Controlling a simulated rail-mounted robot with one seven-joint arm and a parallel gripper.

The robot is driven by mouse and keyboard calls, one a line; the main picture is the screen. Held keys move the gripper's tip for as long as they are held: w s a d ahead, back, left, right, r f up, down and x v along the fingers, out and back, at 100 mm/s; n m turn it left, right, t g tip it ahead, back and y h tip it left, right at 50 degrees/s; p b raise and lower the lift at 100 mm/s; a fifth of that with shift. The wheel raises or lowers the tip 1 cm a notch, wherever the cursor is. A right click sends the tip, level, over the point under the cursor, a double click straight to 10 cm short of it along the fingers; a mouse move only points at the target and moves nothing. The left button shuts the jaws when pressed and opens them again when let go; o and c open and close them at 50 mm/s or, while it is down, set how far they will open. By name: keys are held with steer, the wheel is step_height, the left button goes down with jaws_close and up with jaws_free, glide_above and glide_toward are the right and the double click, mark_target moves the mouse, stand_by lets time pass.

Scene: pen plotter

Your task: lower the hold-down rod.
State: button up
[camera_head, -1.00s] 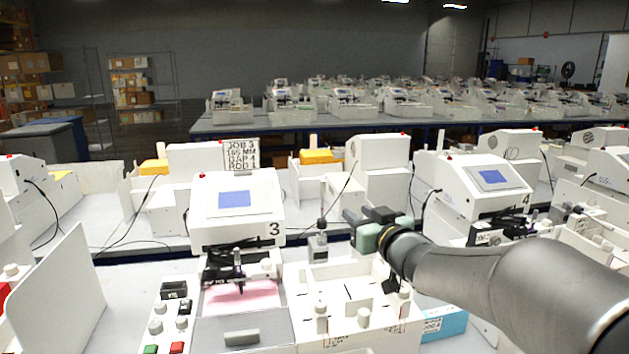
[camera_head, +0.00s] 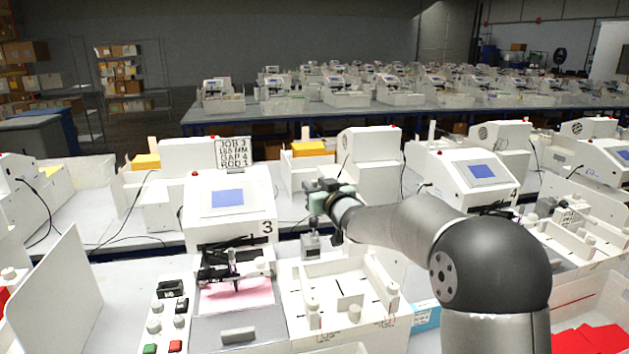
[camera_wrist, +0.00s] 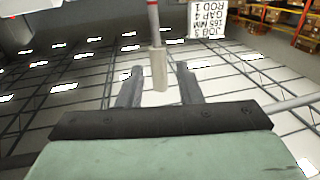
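Plotter 3 (camera_head: 232,207) stands left of centre in the head view, with its black pen mechanism (camera_head: 232,268) over a pink sheet. A small grey block (camera_head: 311,245) stands beside it, with a thin upright piece above it, just under my gripper (camera_head: 313,193). In the wrist view, which is upside down, my gripper (camera_wrist: 160,65) has its two dark fingers apart. A pale post end (camera_wrist: 159,80) on a thin rod with a red band shows between them, with gaps on both sides. I cannot tell its depth, or for sure which part is the hold-down rod.
A white tray with upright pegs (camera_head: 300,322) sits in front of my arm. A button panel (camera_head: 155,328) lies left of the plotter. A sign (camera_head: 234,150) reads JOB 3, 165 MM, GAP 4, ROD 1. A blue box (camera_head: 425,316) stands right of the tray.

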steer(key=shift+w+a, duration=0.2)
steer(key=shift+w, duration=0.25)
jaws_close()
steer(key=shift+f, duration=0.1)
steer(key=shift+s+b, duration=0.1)
steer(key=shift+b, duration=0.2)
